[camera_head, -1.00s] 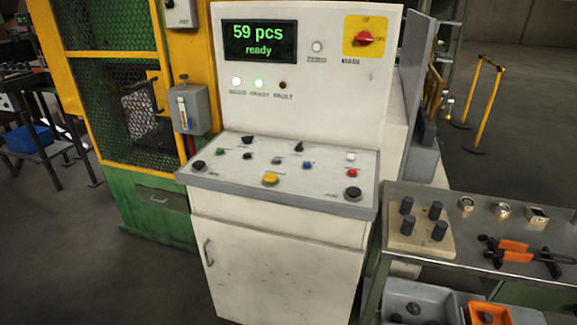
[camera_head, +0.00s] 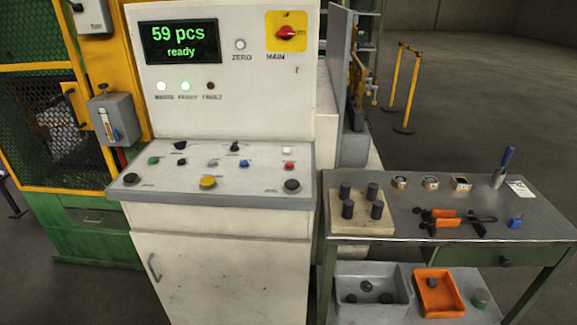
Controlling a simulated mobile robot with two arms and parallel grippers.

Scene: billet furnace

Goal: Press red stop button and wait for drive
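The red button (camera_head: 289,166) is on the right side of the sloped control panel (camera_head: 222,187), below a white button (camera_head: 287,151). A blue button, a green button, a yellow button (camera_head: 208,182) and several black knobs share the panel. The display (camera_head: 180,42) reads "59 pcs ready". Below it, the white and green lamps (camera_head: 185,86) are lit, and the third lamp (camera_head: 210,86) is dark. A red rotary MAIN switch (camera_head: 287,32) sits on a yellow plate at the upper right. Neither of my grippers is in view.
A metal workbench (camera_head: 450,205) stands to the right, holding a block with black pegs (camera_head: 362,212), gauges and orange-handled tongs (camera_head: 445,215). Grey and orange bins (camera_head: 437,292) are below. A yellow-framed mesh guard (camera_head: 50,125) is at left. Open floor lies beyond the bench.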

